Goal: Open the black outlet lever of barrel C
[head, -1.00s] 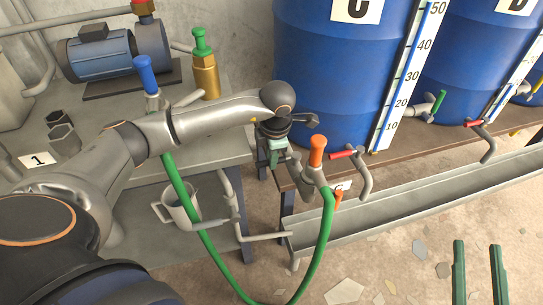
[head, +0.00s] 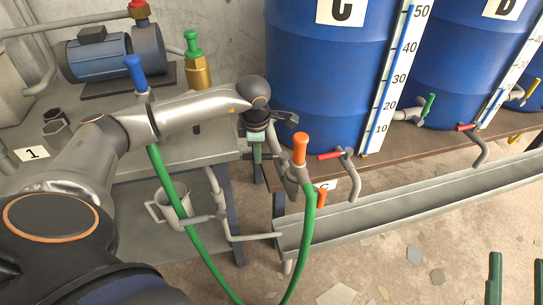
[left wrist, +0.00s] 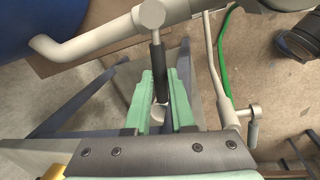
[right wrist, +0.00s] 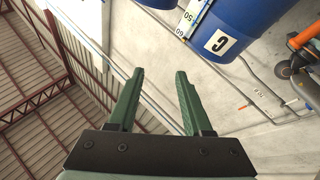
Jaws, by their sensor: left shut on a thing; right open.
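Barrel C (head: 322,85) is the blue drum at the upper middle of the head view, with a C label and a level scale. In the left wrist view the black lever (left wrist: 157,72) hangs from a pale pipe fitting and lies between my left gripper's green fingers (left wrist: 159,102); they are shut on it. In the head view my left gripper (head: 256,150) is low beside barrel C, and its arm hides the black lever. My right gripper (right wrist: 158,92) is open and empty; its fingertips also show at the lower right of the head view (head: 511,275).
An orange-handled valve (head: 300,150) with a green hose (head: 306,225) stands just right of my left gripper. A red-handled tap (head: 331,156) is beyond it. A metal trough (head: 400,200) runs along the front. A blue-handled valve (head: 134,66) and a pump (head: 105,58) are at left.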

